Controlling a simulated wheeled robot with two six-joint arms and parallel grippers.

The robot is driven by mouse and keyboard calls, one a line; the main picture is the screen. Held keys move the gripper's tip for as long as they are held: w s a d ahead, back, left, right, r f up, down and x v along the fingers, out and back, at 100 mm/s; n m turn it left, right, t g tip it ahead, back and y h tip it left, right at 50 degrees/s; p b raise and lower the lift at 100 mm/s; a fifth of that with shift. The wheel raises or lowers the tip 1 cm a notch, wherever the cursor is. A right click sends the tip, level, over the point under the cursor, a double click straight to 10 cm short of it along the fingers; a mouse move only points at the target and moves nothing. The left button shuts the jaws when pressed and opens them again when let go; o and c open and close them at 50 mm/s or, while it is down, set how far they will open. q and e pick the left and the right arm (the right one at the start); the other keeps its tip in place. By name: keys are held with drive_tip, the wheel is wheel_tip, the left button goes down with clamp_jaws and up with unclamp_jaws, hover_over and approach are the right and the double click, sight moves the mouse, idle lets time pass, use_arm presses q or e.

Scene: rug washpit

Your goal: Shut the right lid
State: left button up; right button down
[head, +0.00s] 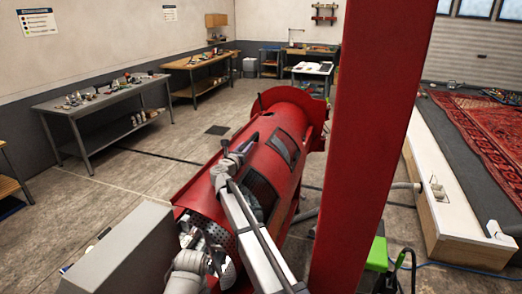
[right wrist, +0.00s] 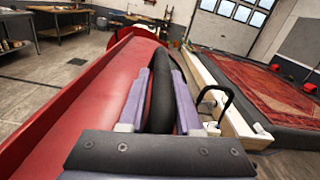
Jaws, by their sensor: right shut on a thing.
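A long red machine (head: 197,189) with a rounded body lies across the middle of the head view. Two dark, framed windows (head: 285,150) show on its upper side. The right lid's red surface (right wrist: 95,85) fills the left of the right wrist view. Its black bar handle (right wrist: 160,85) runs away from me. My right gripper (head: 243,147) reaches over the machine in the head view. In the wrist view its pads (right wrist: 159,108) are shut on the handle, one on each side. My arm and the viewing angle hide how far the lid stands open. My left gripper is not in view.
A grey box (head: 125,250) stands at the near left of the machine. A red post (head: 370,130) blocks part of the head view. A low white-topped ledge (head: 445,200) and patterned rugs (head: 490,140) lie to the right. Workbenches (head: 105,100) line the left wall, with open floor before them.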

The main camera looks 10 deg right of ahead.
drive_tip(key=w+a+f+n+b, duration=0.1)
drive_tip(key=w+a+f+b, duration=0.1)
drive_tip(key=w+a, duration=0.2)
drive_tip(key=w+a+f+n+b, duration=0.1)
drive_tip(key=w+a, duration=0.4)
drive_tip(key=a, duration=0.5)
drive_tip(key=shift+f+b, duration=0.6)
drive_tip(key=shift+f, duration=0.3)
drive_tip(key=shift+w, duration=0.1)
drive_tip(key=c, duration=0.7)
unclamp_jaws()
drive_tip(key=shift+d, duration=0.1)
drive_tip(key=shift+r, duration=0.15)
